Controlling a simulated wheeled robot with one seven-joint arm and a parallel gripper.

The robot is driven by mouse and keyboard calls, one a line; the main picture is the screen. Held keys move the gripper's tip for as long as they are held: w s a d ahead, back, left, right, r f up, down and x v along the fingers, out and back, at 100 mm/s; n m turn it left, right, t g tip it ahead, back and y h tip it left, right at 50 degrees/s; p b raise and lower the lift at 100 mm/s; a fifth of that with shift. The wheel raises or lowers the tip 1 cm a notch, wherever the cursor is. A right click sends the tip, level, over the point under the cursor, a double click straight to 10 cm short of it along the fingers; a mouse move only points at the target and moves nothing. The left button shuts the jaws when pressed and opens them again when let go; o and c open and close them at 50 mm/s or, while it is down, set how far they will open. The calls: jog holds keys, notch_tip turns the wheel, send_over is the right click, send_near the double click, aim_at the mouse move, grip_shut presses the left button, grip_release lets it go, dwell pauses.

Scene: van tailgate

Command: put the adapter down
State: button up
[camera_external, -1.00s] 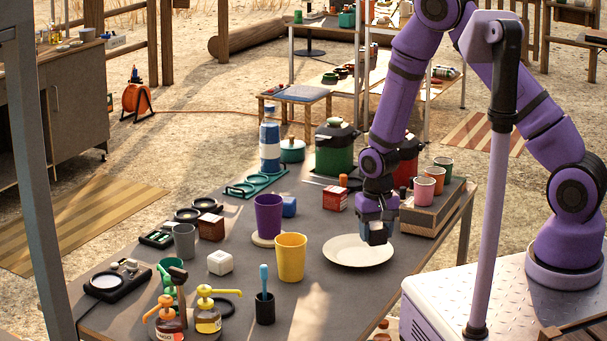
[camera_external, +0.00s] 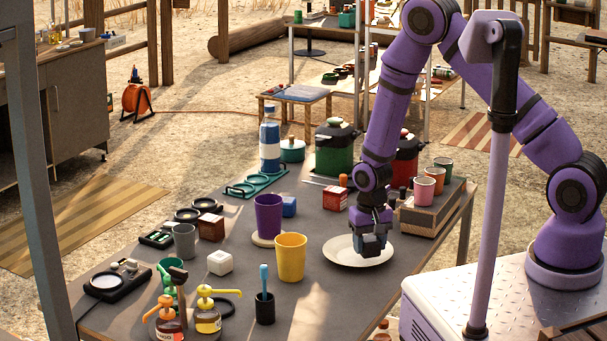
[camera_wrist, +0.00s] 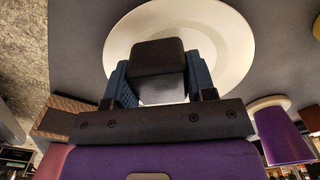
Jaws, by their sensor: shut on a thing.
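My gripper (camera_external: 370,245) is shut on the adapter, a small dark grey block that shows between the fingers in the wrist view (camera_wrist: 159,66). In the external view the adapter (camera_external: 371,249) appears at the fingertips, over the white plate (camera_external: 343,257). The plate also shows in the wrist view (camera_wrist: 232,45), behind the adapter. Whether the adapter touches the plate cannot be told. The gripper points down and hides part of the plate.
A yellow cup (camera_external: 291,258) and a purple cup (camera_external: 268,216) stand left of the plate. A red box (camera_external: 335,199) sits behind it. The tabletop in front of the plate is clear.

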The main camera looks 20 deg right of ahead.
aim_at(370, 238)
jog(key=shift+f, duration=0.4)
jog(key=o, duration=0.9)
jog(key=shift+o, duration=0.2)
jog(key=shift+r, duration=0.1)
notch_tip(370, 238, up, 12)
jog(key=shift+f, duration=0.15)
jog(key=shift+r, duration=0.7)
